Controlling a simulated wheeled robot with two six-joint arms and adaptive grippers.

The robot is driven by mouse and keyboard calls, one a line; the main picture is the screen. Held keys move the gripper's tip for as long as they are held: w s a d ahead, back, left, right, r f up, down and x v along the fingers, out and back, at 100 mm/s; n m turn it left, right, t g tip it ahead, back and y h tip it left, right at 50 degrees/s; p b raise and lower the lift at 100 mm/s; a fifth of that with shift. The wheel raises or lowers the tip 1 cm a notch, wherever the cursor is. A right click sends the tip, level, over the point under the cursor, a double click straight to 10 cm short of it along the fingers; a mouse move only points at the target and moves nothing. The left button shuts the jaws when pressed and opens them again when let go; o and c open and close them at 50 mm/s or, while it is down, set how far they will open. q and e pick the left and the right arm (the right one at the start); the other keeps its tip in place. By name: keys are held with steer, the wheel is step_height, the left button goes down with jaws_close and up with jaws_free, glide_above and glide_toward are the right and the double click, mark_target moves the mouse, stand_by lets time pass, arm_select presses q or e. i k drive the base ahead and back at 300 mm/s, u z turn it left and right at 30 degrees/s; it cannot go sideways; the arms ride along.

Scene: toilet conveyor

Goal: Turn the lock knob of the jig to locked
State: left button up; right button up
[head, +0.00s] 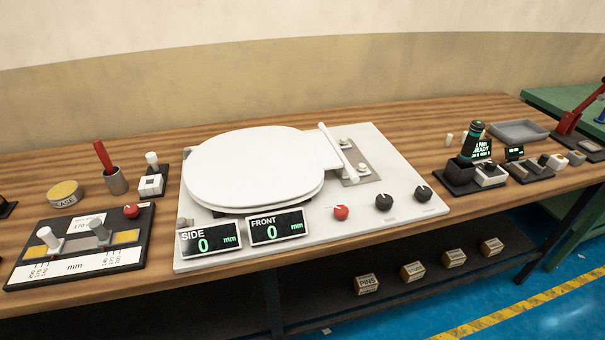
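The white jig plate (400,165) lies on the wooden bench and carries a white toilet seat and lid (255,165). Along its front right edge are a red knob (340,212) and two black knobs, one in the middle (384,202) and one at the right (423,193). The knob labels are too small to read, so I cannot tell which is the lock or its setting. The side display (208,240) and front display (277,227) both read 0 mm. Neither of my grippers is in view.
A black gauge board (80,240) with its own red knob (131,211) lies left of the jig. A cup (115,180) with a red-handled tool stands behind it. A dark tool station (475,172) and grey tray (518,131) are at right. Small boxes (413,271) sit on the lower shelf.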

mark_target(342, 213)
steer(key=u, duration=0.05)
steer(key=k, duration=1.05)
steer(key=z, duration=1)
steer(key=i, duration=1.55)
steer(key=u, duration=0.95)
